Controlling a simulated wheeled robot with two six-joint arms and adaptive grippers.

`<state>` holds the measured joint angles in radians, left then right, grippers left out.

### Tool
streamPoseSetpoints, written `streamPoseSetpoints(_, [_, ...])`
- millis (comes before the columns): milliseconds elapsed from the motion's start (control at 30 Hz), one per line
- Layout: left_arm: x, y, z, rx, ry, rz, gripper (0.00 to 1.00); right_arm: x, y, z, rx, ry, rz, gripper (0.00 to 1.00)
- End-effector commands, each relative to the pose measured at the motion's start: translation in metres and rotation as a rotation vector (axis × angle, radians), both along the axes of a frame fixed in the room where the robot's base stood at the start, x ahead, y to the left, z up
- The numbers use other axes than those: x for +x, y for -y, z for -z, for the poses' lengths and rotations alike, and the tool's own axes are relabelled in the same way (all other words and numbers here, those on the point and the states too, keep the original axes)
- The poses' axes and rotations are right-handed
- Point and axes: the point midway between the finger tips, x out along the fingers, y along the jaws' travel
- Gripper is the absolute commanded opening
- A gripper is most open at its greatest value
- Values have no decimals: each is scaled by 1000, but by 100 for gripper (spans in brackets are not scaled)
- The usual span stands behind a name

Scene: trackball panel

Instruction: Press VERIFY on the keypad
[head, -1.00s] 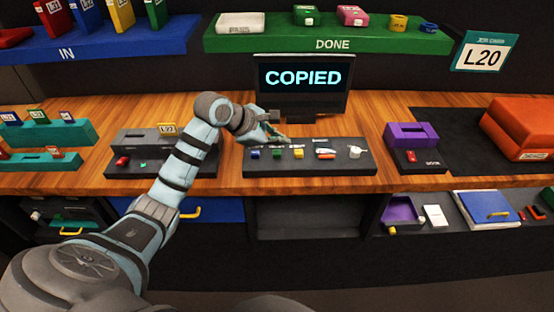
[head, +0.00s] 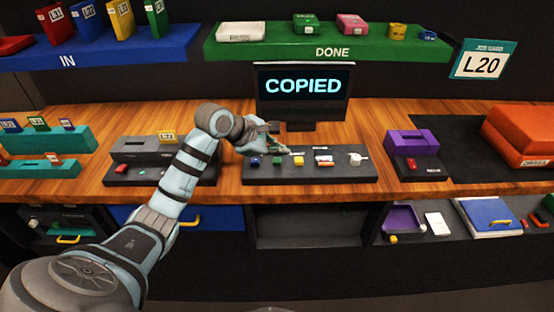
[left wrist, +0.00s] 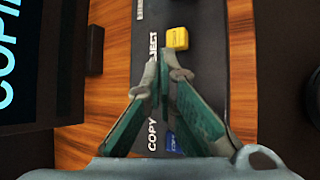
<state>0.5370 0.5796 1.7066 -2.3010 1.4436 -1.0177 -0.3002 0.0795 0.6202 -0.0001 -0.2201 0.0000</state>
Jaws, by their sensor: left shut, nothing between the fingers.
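The dark keypad (head: 330,178) lies on the wooden bench below the monitor. It has a blue button (head: 254,161), a green button (head: 277,161), a yellow button (head: 298,161), an orange one (head: 325,163) and a white knob (head: 357,158). My left gripper (head: 287,150) is shut and empty, over the keypad near the green button. In the left wrist view its tips (left wrist: 165,66) are between the blue button (left wrist: 172,143), by the label COPY, and the yellow button (left wrist: 177,38). The fingers hide the green button there. No VERIFY label is readable. I cannot tell whether the tips touch anything.
The monitor (head: 303,107) behind the keypad reads COPIED. A grey unit (head: 135,150) with a card stands to the left, partly behind my arm. A purple-topped unit (head: 410,142) stands to the right. The wood between the keypad and these units is clear.

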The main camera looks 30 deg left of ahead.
Motion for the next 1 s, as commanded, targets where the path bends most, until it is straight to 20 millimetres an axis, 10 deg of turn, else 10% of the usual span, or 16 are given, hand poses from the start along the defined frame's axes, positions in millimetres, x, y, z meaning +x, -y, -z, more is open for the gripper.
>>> streamPoseSetpoints(1000, [0,0,8,0,0,0,0,0,0,8,0,0,0,40])
